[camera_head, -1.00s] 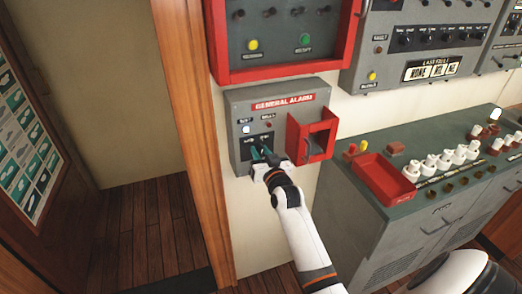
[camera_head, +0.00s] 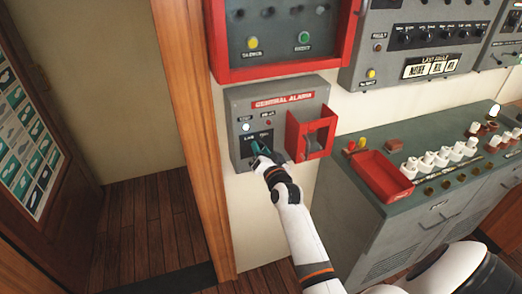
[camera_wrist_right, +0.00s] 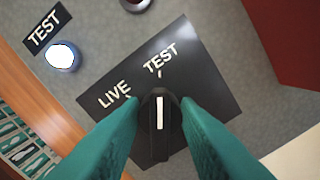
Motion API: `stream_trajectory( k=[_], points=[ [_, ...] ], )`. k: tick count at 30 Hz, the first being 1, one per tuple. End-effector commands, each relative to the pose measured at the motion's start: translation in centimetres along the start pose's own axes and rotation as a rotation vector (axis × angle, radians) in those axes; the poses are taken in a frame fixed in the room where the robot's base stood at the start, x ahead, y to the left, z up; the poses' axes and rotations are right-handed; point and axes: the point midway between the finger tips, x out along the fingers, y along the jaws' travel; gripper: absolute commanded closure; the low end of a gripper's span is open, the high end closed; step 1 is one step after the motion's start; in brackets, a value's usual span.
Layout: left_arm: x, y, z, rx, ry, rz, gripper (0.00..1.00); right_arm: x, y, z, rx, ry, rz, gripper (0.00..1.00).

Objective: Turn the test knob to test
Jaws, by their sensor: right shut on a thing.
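The test knob (camera_wrist_right: 159,124) is black with a white pointer line, on a dark plate (camera_wrist_right: 205,85) marked LIVE and TEST. In the right wrist view its line points up toward the tick under TEST. My right gripper (camera_wrist_right: 160,118) has its teal fingers on both sides of the knob, shut on it. In the head view the right gripper (camera_head: 258,155) is at the lower left of the grey General Alarm box (camera_head: 238,108) and hides most of the knob. A lamp (camera_wrist_right: 62,56) labelled TEST glows white. My left gripper is not in view.
A red open guard (camera_head: 293,138) with a grey part inside sticks out just right of my right gripper. A red-framed panel (camera_head: 285,72) is above. A console (camera_head: 400,205) with a red tray (camera_head: 380,178) stands to the right. The wooden floor at left is clear.

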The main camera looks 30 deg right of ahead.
Motion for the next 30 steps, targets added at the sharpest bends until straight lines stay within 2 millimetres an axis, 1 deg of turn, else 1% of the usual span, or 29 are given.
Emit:
stream_trajectory(
  k=[7,8,9,12,20,23,26,30],
  points=[
    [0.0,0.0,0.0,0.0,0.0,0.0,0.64,0.0,0.0,0.1,0.002,-0.001,0.001,0.94],
    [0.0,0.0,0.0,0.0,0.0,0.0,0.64,0.0,0.0,0.1,0.002,-0.001,0.001,0.7],
    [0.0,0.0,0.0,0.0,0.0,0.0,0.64,0.0,0.0,0.1,0.002,-0.001,0.001,0.63],
    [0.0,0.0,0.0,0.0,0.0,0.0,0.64,0.0,0.0,0.0,0.001,-0.001,0.001,0.5],
    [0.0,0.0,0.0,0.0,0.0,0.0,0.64,-0.1,0.0,0.0,0.0,0.0,0.0,0.5],
    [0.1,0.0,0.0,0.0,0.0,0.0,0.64,-0.6,0.0,-0.1,0.0,0.001,0.0,0.5],
    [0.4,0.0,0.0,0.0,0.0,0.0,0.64,-2.0,-0.1,-0.2,0.0,0.002,0.0,0.5],
    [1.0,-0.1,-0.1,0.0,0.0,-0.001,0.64,-5.0,-0.2,-0.3,0.0,0.002,-0.001,0.5]
  ],
)
